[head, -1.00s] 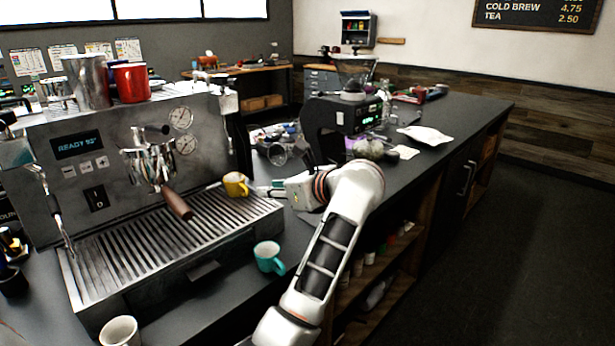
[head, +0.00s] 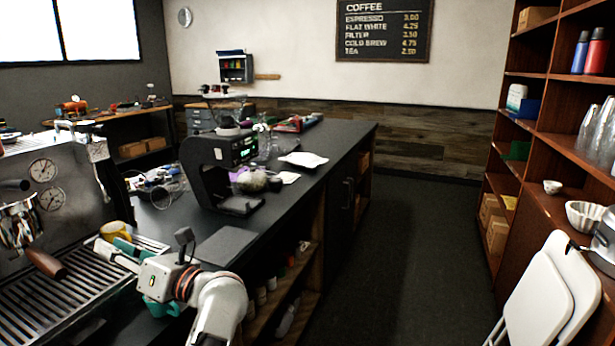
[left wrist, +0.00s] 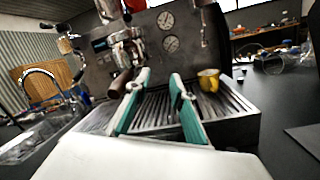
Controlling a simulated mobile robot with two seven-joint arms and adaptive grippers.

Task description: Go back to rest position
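My left gripper (head: 113,250) reaches over the espresso machine's drip tray (head: 30,310) from the right in the head view. In the left wrist view its two teal fingers (left wrist: 160,82) are spread with nothing between them, so it is open and empty. The yellow mug (head: 115,230) stands on the right end of the drip tray, just beyond the fingers. In the left wrist view the yellow mug (left wrist: 208,80) is to the right of the fingers, apart from them. My right gripper is not in view.
A grinder (head: 208,170) stands on the dark counter behind my left arm, with a flat dark mat (head: 226,245) before it. The aisle floor (head: 410,230) is clear. Shelves (head: 540,130) and a white folding chair (head: 550,295) are at the right.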

